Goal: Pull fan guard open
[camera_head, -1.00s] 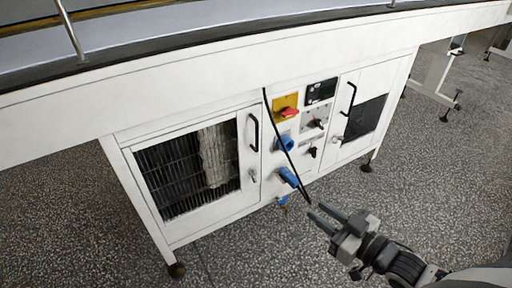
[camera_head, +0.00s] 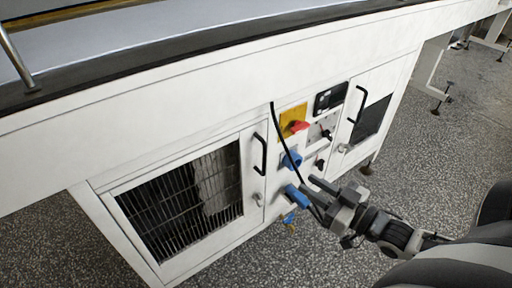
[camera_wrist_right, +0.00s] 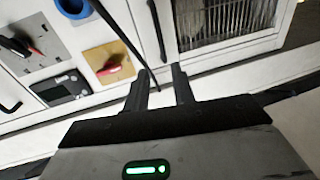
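The fan guard appears to be the white-framed panel with a dark grille (camera_head: 165,212) at the left of the cabinet; it looks shut. Its black handle (camera_head: 260,153) is on its right edge, with a small latch below. In the right wrist view the grille (camera_wrist_right: 232,18) is at the top and the handle (camera_wrist_right: 158,28) lies just beyond the fingertips. My right gripper (camera_head: 312,192) is in front of the cabinet's control panel, right of and below the handle. Its fingers are apart with nothing between them, and it does not touch the handle. My left gripper is not in view.
The control panel has a red switch on a yellow plate (camera_head: 293,122), blue sockets (camera_head: 292,159) and a hanging black cable (camera_head: 278,128). Another white door with a black handle (camera_head: 358,104) is to the right. The conveyor edge overhangs above. Speckled floor (camera_head: 440,165) is clear at right.

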